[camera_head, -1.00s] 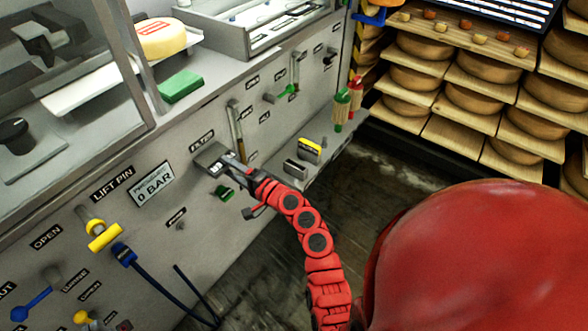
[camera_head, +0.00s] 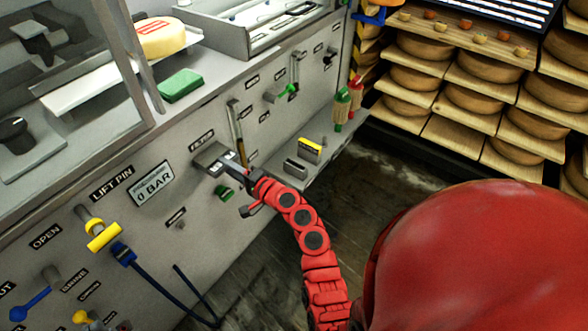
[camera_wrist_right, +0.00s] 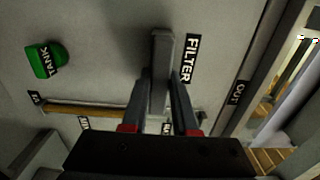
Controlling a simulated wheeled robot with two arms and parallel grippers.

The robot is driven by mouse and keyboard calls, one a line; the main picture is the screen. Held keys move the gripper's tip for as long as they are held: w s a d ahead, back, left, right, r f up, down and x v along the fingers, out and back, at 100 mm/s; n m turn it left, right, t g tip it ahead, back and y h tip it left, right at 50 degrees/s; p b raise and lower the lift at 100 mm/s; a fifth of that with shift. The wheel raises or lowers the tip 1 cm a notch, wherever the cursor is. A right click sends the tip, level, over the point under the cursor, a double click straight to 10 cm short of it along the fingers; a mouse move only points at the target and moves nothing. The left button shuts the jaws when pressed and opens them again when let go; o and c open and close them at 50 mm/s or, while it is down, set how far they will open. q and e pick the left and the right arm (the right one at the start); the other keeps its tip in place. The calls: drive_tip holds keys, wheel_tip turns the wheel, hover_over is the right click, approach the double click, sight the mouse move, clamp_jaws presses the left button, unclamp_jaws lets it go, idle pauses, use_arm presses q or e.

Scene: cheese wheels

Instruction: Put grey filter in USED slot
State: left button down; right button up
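The grey filter (camera_head: 210,157) is a block at the port marked FILTER on the machine's front panel. In the right wrist view it shows as an upright grey bar (camera_wrist_right: 160,75) beside the FILTER label. My right gripper (camera_head: 232,168) is at it, with its fingers (camera_wrist_right: 160,100) against both sides of the bar; it looks shut on it. On the low ledge stand a dark-fronted holder (camera_head: 296,168) and a yellow-topped block (camera_head: 310,150). No USED label is readable here. My left gripper is not in view.
A green TANK knob (camera_head: 224,192) sits just below the filter, also in the wrist view (camera_wrist_right: 45,60). A lever (camera_head: 235,122) stands close to its right. Cheese shelves (camera_head: 470,98) stand at the right; open floor lies below.

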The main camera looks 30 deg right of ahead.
clamp_jaws()
drive_tip(key=shift+s+d, duration=0.1)
drive_tip(key=shift+s, duration=0.1)
drive_tip(key=b+v, duration=0.1)
drive_tip(key=v, duration=0.6)
drive_tip(key=shift+s, duration=0.25)
idle(1.4)
drive_tip(key=shift+s+d, duration=0.1)
drive_tip(key=shift+s, duration=0.05)
drive_tip(key=shift+b+v, duration=0.4)
drive_tip(key=shift+v, duration=1)
